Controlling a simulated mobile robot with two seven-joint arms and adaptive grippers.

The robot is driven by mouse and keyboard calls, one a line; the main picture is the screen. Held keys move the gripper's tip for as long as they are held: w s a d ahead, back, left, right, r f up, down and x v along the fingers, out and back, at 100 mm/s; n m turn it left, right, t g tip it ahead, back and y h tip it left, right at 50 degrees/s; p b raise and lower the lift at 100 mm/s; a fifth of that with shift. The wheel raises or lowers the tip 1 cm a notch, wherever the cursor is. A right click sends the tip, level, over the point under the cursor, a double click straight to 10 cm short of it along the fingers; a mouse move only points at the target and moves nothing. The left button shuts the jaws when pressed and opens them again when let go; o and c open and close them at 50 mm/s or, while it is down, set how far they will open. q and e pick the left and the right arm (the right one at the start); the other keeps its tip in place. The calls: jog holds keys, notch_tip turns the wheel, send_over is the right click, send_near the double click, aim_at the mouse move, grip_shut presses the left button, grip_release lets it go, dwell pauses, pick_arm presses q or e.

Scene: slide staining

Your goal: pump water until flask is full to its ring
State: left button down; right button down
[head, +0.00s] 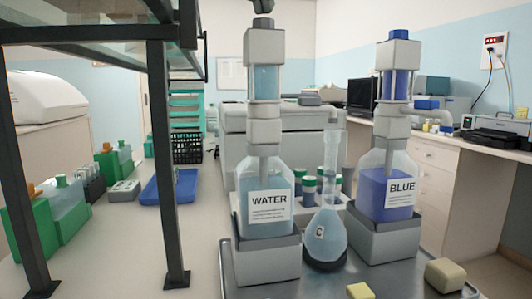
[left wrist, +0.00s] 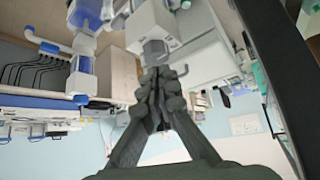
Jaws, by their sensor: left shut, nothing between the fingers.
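The water bottle (head: 266,195), labelled WATER, stands in a grey holder with a grey pump (head: 264,50) on top. A long-necked flask (head: 325,238) with a letter C stands right of it, on a dark round base. Pale blue liquid shows in the flask's bulb; the narrow neck (head: 332,150) looks clear, and I cannot make out a ring. My left gripper (head: 263,5) is at the top of the water pump, mostly cut off by the frame. In the left wrist view its fingers (left wrist: 157,85) are shut and empty, pointing at the grey pump head (left wrist: 152,32). My right gripper is not seen.
The BLUE bottle (head: 386,190) with its pump stands to the right. A yellow block (head: 360,291) and a beige block (head: 445,275) lie on the grey tray in front. Green-capped jars (head: 309,190) stand behind the flask. A dark-framed rack (head: 160,150) rises on the left.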

pick_arm(q)
jog(key=shift+f+b, duration=0.45)
jog(key=shift+f, duration=0.55)
jog(key=shift+s+f+p, duration=0.1)
jog(key=shift+f+p, duration=0.1)
jog(key=shift+p, duration=0.2)
dwell(0.5)
jog(key=shift+r+p, duration=1.5)
jog(key=shift+p, duration=0.2)
jog(key=shift+f, duration=0.1)
